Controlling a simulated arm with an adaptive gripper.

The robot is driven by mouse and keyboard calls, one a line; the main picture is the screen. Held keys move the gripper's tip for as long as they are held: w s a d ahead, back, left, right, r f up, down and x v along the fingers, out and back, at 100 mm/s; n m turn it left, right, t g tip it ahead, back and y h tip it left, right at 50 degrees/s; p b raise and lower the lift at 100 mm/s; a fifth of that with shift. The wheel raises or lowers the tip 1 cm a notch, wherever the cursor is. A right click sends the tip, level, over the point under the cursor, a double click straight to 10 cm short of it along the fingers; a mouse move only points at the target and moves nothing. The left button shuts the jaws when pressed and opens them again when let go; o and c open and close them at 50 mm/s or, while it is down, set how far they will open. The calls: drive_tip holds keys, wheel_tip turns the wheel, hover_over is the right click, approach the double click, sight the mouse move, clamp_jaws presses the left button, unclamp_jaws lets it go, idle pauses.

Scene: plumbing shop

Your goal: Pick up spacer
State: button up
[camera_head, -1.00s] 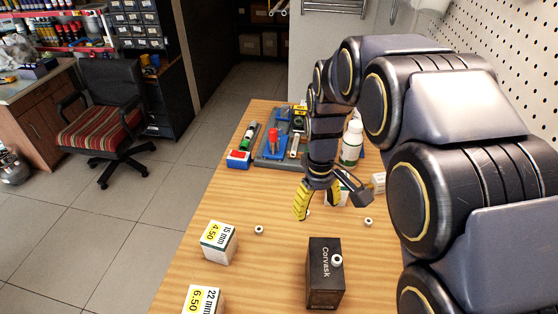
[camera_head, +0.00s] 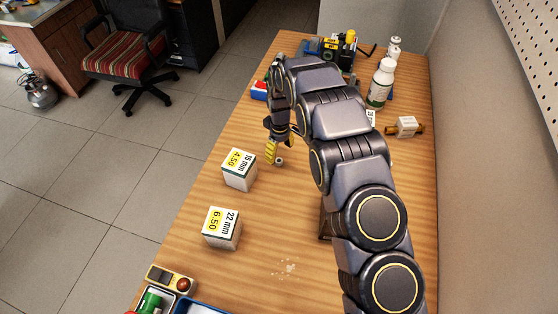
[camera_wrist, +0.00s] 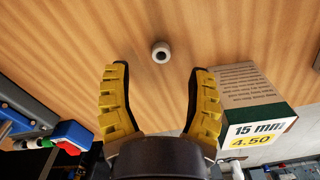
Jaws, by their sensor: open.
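The spacer, a small white ring with a dark centre hole, lies on the wooden table (camera_head: 262,222). It shows in the head view (camera_head: 279,160) close beside my gripper's tip. In the wrist view the spacer (camera_wrist: 161,52) sits just beyond the fingertips, in line with the gap between them. My gripper (camera_wrist: 160,72) has yellow ribbed fingers with dark inner pads, spread apart with nothing between them. In the head view my gripper (camera_head: 272,151) points down near the table, partly hidden by my arm. Contact with the table cannot be told.
The 15 mm box (camera_head: 239,169) stands close by; in the wrist view this box (camera_wrist: 252,110) is just right of the right finger. The 22 mm box (camera_head: 222,229) is nearer. A white bottle (camera_head: 380,84) and a fitting (camera_head: 406,126) stand at right. My arm covers the table's middle.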

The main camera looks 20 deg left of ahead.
sight(280, 161)
wheel_tip(280, 161, down, 4)
drive_tip(key=shift+f, duration=0.25)
drive_tip(key=shift+s, duration=0.1)
drive_tip(key=c, duration=0.8)
